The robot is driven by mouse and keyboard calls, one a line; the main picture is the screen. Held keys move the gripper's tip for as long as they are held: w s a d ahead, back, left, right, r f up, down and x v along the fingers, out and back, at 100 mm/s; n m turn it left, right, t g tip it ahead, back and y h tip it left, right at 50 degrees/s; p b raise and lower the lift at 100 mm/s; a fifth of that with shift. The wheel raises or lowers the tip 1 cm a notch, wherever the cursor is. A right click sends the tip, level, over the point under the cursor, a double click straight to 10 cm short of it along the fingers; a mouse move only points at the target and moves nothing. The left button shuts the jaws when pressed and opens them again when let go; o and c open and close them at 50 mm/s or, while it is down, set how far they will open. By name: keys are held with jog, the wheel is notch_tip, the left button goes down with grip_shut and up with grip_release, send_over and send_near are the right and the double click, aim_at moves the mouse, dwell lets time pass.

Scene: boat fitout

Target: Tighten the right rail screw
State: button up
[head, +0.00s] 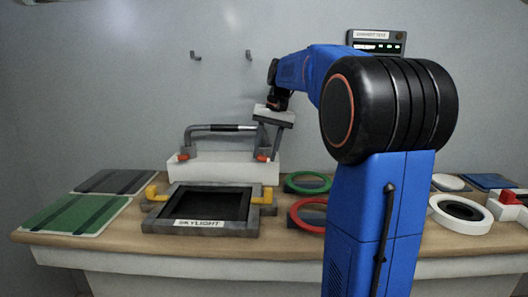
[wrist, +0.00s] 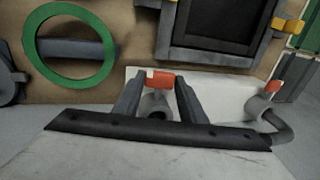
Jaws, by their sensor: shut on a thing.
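A grey rail with a black middle grip (head: 224,128) stands on a white block (head: 220,172) at the back of the bench. Its right end has an orange-red screw (head: 263,157), which also shows in the wrist view (wrist: 160,78). My gripper (head: 264,150) reaches down over the rail's right end. In the wrist view its two grey fingers (wrist: 158,90) stand on either side of the right screw and are shut on it. The left screw (head: 183,156) shows apart from my gripper, at right in the wrist view (wrist: 273,87). The right screw's lower part is partly hidden.
A dark skylight frame (head: 158,223) with yellow latches lies in front of the rail block. A green ring (head: 290,187) and a red ring (head: 294,217) lie to its right. Green and grey panels lie at left. My arm hides part of the bench's right half.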

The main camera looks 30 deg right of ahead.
aim_at(269, 158)
jog(key=t+y, duration=0.1)
jog(key=d+t+y, duration=0.1)
jog(key=y, duration=0.1)
jog(key=shift+s+f, duration=0.2)
jog(key=shift+s, duration=0.15)
jog(key=t+y, duration=0.1)
jog(key=y, duration=0.1)
jog(key=f+t+y, duration=0.1)
jog(key=shift+s+d+t+y, duration=0.2)
jog(key=shift+d+t+y, duration=0.1)
jog(key=shift+d+y, duration=0.1)
jog(key=t+y, duration=0.2)
jog(key=y, duration=0.1)
jog(key=shift+s+d+f, duration=0.1)
jog(key=shift+f, duration=0.3)
jog(key=shift+f+t+y, duration=0.25)
jog(key=shift+t+y, duration=0.3)
jog(key=shift+y, duration=0.2)
jog(key=shift+f+t+y, duration=0.2)
jog(key=shift+t+y, duration=0.35)
jog(key=shift+y, duration=0.2)
jog(key=o, duration=1.1)
jog(key=shift+c, duration=0.2)
